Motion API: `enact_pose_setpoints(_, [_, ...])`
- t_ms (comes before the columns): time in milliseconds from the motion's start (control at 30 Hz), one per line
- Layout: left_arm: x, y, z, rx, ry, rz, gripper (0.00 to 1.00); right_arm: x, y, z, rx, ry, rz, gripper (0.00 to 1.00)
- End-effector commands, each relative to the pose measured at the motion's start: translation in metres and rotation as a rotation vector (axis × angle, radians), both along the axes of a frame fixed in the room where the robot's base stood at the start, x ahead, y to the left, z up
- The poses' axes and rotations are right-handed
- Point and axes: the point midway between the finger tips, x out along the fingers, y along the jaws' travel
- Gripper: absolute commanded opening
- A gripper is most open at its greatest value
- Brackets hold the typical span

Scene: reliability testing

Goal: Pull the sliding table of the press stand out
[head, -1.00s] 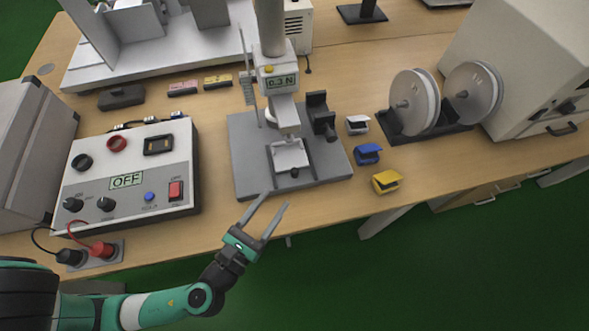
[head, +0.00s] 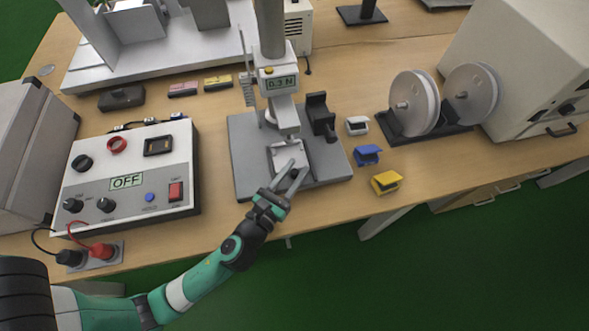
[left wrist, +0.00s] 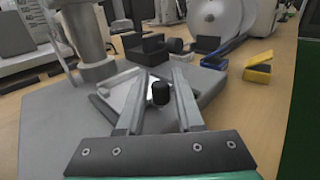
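The press stand (head: 250,165) has a grey base, a column and a head reading 0.3 N. Its small light-grey sliding table (head: 284,152) sits at the front of the base, under the head. In the left wrist view, the sliding table's black knob (left wrist: 161,93) is between the two fingers of my left gripper (left wrist: 159,78), with gaps on both sides. My left gripper (head: 297,166) is open, with its fingertips over the front of the sliding table in the head view. The fingers partly hide the table and knob there. My right gripper is not in view.
A control box (head: 128,180) showing OFF stands left of the stand. The space in front of the bench edge is clear.

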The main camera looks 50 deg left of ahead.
Motion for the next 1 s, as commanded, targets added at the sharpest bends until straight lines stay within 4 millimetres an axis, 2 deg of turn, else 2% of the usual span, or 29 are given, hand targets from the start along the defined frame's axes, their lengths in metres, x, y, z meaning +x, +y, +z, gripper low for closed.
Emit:
enact_pose_setpoints(33, [-0.0001, 0.0000, 0.0000, 0.000, 0.000, 0.000, 0.25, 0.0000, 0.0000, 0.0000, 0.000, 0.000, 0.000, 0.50])
enact_pose_setpoints(167, [-0.0002, -0.0001, 0.0000, 0.000, 0.000, 0.000, 0.02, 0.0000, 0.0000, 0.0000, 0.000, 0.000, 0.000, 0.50])
enact_pose_setpoints(200, [-0.0002, -0.0001, 0.0000, 0.000, 0.000, 0.000, 0.00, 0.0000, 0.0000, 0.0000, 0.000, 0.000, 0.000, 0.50])
enact_pose_setpoints(1000, [-0.0003, -0.0001, 0.0002, 0.000, 0.000, 0.000, 0.00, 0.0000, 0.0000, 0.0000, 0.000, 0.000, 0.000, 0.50])
